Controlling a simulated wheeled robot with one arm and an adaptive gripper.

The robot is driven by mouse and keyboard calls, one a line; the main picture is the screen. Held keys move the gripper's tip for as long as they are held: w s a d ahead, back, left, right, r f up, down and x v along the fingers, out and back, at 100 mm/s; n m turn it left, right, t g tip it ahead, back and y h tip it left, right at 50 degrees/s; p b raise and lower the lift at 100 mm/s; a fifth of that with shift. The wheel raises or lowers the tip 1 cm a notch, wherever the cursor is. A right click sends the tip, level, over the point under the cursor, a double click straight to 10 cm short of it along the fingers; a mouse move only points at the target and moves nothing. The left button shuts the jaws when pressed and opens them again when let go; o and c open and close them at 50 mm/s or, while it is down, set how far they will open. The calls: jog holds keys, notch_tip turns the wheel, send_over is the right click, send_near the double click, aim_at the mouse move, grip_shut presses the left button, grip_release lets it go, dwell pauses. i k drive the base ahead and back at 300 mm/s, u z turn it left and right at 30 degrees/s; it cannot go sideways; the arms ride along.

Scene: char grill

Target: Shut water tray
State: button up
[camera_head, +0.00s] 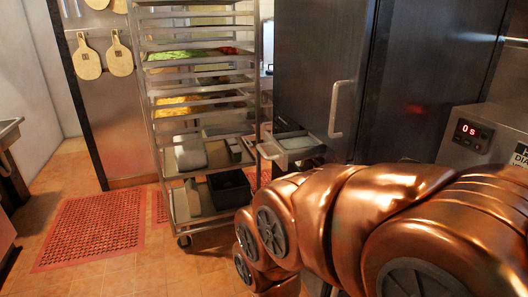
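The water tray (297,142) looks like a small metal drawer, pulled out beneath the dark cabinet door, left of its long handle. Its near side is partly hidden behind my copper arm, which fills the lower right. The arm reaches leftward below the tray. I cannot make out my gripper's fingers, so how it sits relative to the tray is hidden.
A wheeled metal rack (257,60) with trays of food stands close to the tray's left. The dark cabinet door (305,75) has a vertical handle (337,110). A control panel (472,133) reading "0s" is at right. A red mat (95,228) lies on open floor at left.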

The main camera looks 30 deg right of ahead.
aim_at(290, 147)
jog(key=z, duration=1)
jog(key=i, duration=0.5)
jog(key=u, duration=2.2)
